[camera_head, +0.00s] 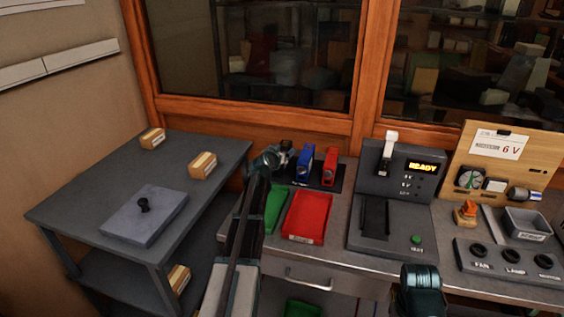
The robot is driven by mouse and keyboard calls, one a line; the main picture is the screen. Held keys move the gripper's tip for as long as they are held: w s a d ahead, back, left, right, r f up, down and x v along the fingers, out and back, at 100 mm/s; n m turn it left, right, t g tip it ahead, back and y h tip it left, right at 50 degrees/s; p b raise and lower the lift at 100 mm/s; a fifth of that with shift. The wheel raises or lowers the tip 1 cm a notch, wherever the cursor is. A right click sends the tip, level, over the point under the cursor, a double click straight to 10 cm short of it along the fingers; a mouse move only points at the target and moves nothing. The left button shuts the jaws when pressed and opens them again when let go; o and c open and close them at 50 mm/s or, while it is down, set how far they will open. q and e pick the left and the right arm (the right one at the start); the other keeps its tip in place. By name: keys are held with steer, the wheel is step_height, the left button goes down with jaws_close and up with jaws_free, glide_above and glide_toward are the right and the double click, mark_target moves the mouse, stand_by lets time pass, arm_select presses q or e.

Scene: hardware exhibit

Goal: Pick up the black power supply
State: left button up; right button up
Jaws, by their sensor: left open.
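My left gripper (287,152) is open at the back of the steel bench, at the left end of a black stand (330,183). A blue unit (304,162) and a red unit (329,166) stand upright on that stand, to the right of the gripper. I cannot make out the black power supply clearly. Dark shapes at the gripper blend together, and the gripper and wrist cover the left end of the stand. I cannot tell whether anything lies between the fingers. My right gripper is out of view; only part of my right arm shows at the bottom.
A green bin (275,208) and a red bin (307,218) lie in front of the stand. A grey tester (365,158) reading READY stands right of them. A wooden panel (512,150) and grey bin (527,224) are further right. A dark table (88,180) with boxes is left.

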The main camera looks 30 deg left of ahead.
arm_select(q)
steer(key=shift+w, duration=0.15)
jaws_close()
stand_by(0.4)
steer(key=shift+a, duration=0.1)
stand_by(0.8)
